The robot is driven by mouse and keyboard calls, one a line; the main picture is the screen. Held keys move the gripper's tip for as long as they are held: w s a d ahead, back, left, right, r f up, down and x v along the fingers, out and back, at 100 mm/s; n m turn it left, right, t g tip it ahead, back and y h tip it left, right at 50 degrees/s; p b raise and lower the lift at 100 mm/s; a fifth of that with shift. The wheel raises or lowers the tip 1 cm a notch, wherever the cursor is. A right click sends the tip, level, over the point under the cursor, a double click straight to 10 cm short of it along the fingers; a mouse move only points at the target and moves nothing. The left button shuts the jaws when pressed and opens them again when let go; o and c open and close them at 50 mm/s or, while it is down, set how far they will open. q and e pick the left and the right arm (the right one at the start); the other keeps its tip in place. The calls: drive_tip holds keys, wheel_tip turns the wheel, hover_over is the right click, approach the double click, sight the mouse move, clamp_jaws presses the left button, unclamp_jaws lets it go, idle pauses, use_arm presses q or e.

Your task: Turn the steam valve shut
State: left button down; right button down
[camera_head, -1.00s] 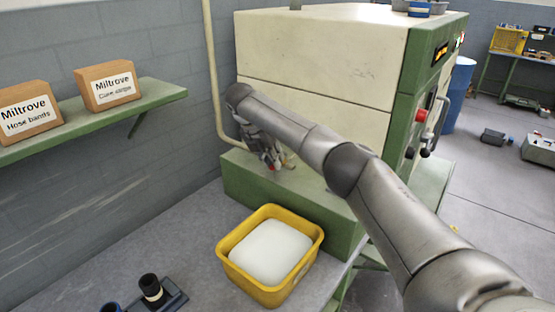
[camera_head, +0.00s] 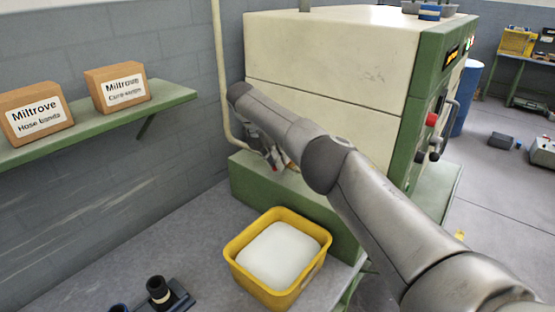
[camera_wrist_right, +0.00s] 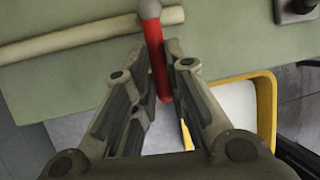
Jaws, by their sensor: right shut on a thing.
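The steam valve shows in the right wrist view as a red lever (camera_wrist_right: 157,62) with a grey ball-shaped hub (camera_wrist_right: 150,10) on a cream pipe (camera_wrist_right: 80,38). The lever points away from the pipe, down in that picture. My right gripper (camera_wrist_right: 170,72) is shut on the red lever, with a finger on either side of it. In the head view my right gripper (camera_head: 272,155) is low beside the machine's left side, where the arm hides most of the valve. The cream pipe (camera_head: 218,70) runs down the wall and bends toward it. My left gripper is not in view.
A cream and green machine (camera_head: 330,60) stands behind my right arm. A yellow bin (camera_head: 236,262) with white contents sits on the grey bench (camera_head: 110,275) in front. A green shelf (camera_head: 90,123) with two cartons (camera_head: 118,87) is on the left wall.

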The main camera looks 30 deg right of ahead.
drive_tip(key=shift+w+d+r, duration=0.1)
drive_tip(key=shift+r, duration=0.05)
drive_tip(key=c, duration=1.4)
unclamp_jaws()
drive_tip(key=shift+c, duration=0.2)
drive_tip(key=v, duration=0.7)
drive_tip(key=shift+r, duration=0.2)
